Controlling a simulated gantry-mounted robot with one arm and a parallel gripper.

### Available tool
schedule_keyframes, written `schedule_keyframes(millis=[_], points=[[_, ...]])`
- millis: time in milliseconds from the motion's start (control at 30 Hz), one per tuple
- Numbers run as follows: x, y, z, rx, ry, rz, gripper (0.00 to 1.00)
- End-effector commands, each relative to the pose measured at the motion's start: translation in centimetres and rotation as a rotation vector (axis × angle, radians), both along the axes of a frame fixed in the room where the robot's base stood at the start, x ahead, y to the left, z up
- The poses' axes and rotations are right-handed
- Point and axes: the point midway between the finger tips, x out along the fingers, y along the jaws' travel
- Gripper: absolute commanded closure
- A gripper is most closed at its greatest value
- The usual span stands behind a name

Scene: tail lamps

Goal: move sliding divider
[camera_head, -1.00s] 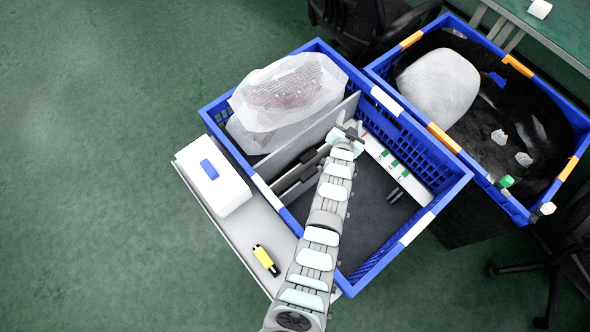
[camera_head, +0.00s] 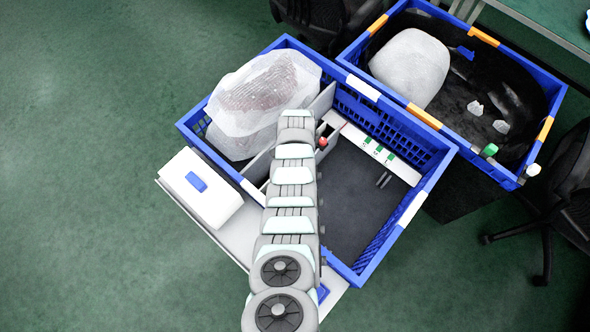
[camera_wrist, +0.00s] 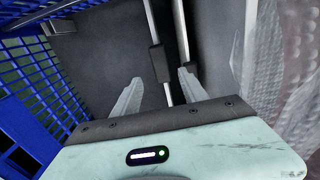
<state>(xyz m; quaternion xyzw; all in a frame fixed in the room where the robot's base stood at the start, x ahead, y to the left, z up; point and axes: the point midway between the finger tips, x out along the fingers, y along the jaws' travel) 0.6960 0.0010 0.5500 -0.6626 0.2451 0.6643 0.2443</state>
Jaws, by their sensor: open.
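The sliding divider is a thin upright grey panel across the blue crate (camera_head: 365,262); its upper part (camera_head: 322,101) shows beside my arm in the head view. In the wrist view two thin pale panel edges run side by side, one (camera_wrist: 153,22) with a dark block (camera_wrist: 160,63) on it, the other (camera_wrist: 180,25) further right. I cannot tell which is the sliding one. My gripper (camera_wrist: 159,76) is open, its fingers apart on either side of the dark block, with no visible grip. In the head view my arm hides the gripper.
A wrapped lamp in a clear bag (camera_head: 240,115) fills the crate's far left part, close to my arm. The right part has a bare dark floor (camera_head: 355,200) and a white strip (camera_head: 385,155). A white box (camera_head: 200,190) stands left; a second blue crate (camera_head: 420,113) stands right.

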Motion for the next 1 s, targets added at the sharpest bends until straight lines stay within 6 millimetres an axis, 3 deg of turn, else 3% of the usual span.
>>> schedule_keyframes(millis=[300,500,1000], points=[[0.1,0.0,-5.4,0.002,-0.001,-0.001,0.49],[0.1,-0.1,-7.7,-0.001,-0.002,0.0,0.49],[0.1,0.0,-8.6,0.0,-0.003,0.001,0.49]])
